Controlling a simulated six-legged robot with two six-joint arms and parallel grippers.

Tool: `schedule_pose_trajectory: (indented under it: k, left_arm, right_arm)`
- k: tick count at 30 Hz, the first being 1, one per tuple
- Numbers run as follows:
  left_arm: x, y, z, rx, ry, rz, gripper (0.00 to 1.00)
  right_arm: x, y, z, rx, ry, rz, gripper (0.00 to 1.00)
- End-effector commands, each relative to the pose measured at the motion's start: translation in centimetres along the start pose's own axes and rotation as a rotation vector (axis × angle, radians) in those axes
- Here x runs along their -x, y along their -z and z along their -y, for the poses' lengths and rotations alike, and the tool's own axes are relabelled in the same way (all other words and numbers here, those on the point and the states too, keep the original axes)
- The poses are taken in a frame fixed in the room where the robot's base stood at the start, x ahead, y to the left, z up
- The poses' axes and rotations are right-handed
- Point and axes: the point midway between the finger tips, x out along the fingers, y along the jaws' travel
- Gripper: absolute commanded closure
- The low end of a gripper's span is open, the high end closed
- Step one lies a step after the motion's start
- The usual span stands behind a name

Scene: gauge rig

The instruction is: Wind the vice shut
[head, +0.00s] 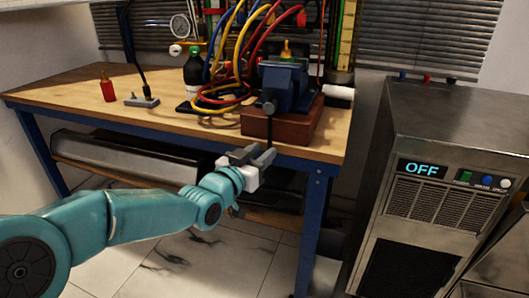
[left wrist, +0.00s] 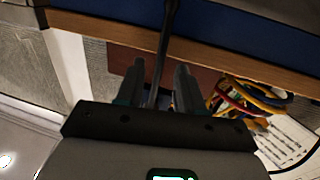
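The blue vice (head: 283,84) sits on a red-brown block (head: 285,124) at the front right of the bench. Its dark handle bar (head: 269,128) hangs down in front of the block, with a round knob at the screw. My left gripper (head: 258,156) is at the lower part of this bar, just off the bench's front edge. In the left wrist view the bar (left wrist: 166,45) runs between the two fingers (left wrist: 160,82), with gaps visible on both sides. The gripper looks open around it. A small brass-and-green piece (head: 286,50) shows at the jaws; the jaw gap is unclear. My right gripper is out of view.
Red, yellow and blue hoses (head: 233,62) loop behind and left of the vice. A dark green bottle (head: 193,70), a red bottle (head: 107,88) and a gauge (head: 180,27) are farther left. A grey machine (head: 455,120) reading OFF stands right of the bench.

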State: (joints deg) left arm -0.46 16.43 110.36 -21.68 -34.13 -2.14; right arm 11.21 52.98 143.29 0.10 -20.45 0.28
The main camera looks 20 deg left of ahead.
Motion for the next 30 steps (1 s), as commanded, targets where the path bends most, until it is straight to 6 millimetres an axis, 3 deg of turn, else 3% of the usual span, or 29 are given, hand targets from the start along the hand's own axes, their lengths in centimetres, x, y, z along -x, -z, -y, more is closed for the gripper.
schedule_pose_trajectory:
  k: [6, 14, 15, 18, 30]
  left_arm:
    - [-2.0, 0.0, 0.0, 0.001, 0.0, 0.0, 0.63]
    - [-2.2, 0.0, 0.1, 0.001, 0.001, 0.0, 0.63]
    - [-2.2, 0.0, 0.1, 0.001, 0.001, 0.0, 0.66]
    - [-2.2, 0.0, 0.1, 0.001, 0.001, 0.0, 0.99]
    - [-2.1, 0.0, 0.1, 0.001, 0.001, 0.0, 1.0]
  right_arm:
    - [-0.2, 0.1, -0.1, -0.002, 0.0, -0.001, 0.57]
    - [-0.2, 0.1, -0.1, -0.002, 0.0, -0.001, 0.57]
    - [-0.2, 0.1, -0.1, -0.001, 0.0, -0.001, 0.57]
    - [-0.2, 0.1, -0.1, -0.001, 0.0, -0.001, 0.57]
    - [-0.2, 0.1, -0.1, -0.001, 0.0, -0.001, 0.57]
